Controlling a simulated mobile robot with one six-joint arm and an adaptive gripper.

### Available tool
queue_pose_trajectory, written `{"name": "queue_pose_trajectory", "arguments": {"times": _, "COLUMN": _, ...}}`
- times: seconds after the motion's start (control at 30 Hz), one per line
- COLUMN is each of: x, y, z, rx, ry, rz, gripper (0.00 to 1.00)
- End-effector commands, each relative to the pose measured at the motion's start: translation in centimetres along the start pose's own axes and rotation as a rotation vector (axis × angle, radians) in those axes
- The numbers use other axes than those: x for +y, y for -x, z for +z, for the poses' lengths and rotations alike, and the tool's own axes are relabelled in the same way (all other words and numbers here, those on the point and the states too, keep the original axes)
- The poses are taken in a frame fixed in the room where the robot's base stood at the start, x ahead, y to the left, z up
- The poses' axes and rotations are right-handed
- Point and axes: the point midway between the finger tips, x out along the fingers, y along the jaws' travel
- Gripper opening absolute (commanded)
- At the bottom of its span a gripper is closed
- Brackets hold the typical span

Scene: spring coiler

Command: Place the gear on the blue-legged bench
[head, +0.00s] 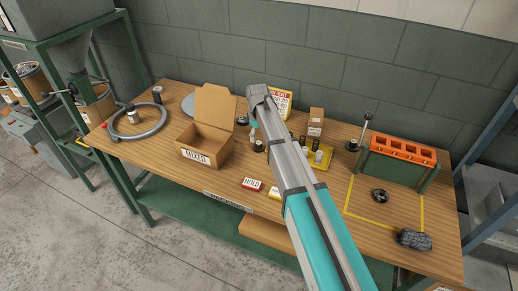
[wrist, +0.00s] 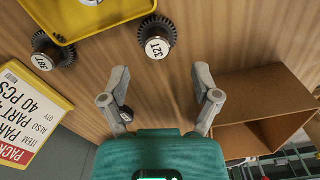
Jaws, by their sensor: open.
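In the wrist view, a dark toothed gear with a white hub marked 32T (wrist: 157,37) lies on the wooden bench, ahead of my fingertips. A second gear, with a white hub that seems to read 38T (wrist: 45,57), lies to its left. My gripper (wrist: 160,76) is open, with nothing seen between its fingers; the 32T gear is apart from them. In the head view my arm largely hides the gripper, with a teal bit showing beside the cardboard box. A dark round part (head: 380,196) lies inside a yellow outline. A blue-framed stand (head: 487,232) is partly visible at right.
The wooden bench in front has green legs (head: 143,188). An open MIXED box (head: 205,143) stands close to my gripper and also shows in the wrist view (wrist: 262,92). A yellow tray (head: 322,175), a sign (wrist: 28,108) and an orange-topped block (head: 402,147) stand nearby.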

Motion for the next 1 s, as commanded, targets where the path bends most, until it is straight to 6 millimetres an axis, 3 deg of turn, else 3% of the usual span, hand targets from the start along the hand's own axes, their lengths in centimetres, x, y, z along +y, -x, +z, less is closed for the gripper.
{"name": "queue_pose_trajectory", "arguments": {"times": 0.47, "x": 0.1, "y": -0.6, "z": 0.1, "rx": 0.0, "ry": -0.001, "rz": 0.0, "gripper": 0.8}}
{"name": "queue_pose_trajectory", "arguments": {"times": 1.0, "x": 0.4, "y": -4.5, "z": 0.3, "rx": 0.0, "ry": -0.002, "rz": 0.0, "gripper": 0.8}}
